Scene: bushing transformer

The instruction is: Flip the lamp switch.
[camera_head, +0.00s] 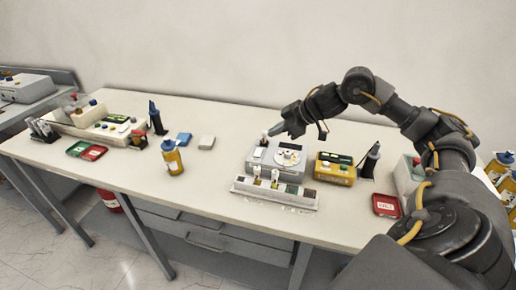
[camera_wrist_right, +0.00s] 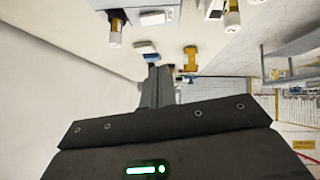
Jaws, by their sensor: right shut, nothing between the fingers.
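A grey control box (camera_head: 262,167) with a round white dial (camera_head: 289,156) stands on the table, right of the middle. A small white post with a brownish top (camera_head: 264,140) rises at its back left. I cannot make out which part is the lamp switch. My right gripper (camera_head: 273,131) is shut and empty, above the back of this box, its tip close to the post; I cannot tell if they touch. In the right wrist view its closed fingers (camera_wrist_right: 158,75) point away from the camera. My left gripper is not in view.
A low grey strip (camera_head: 275,192) with white posts lies before the box. A yellow meter (camera_head: 335,168), a black stand (camera_head: 369,160) and a red tray (camera_head: 386,204) are on the right. A yellow bottle (camera_head: 172,158) stands left, with clear table between.

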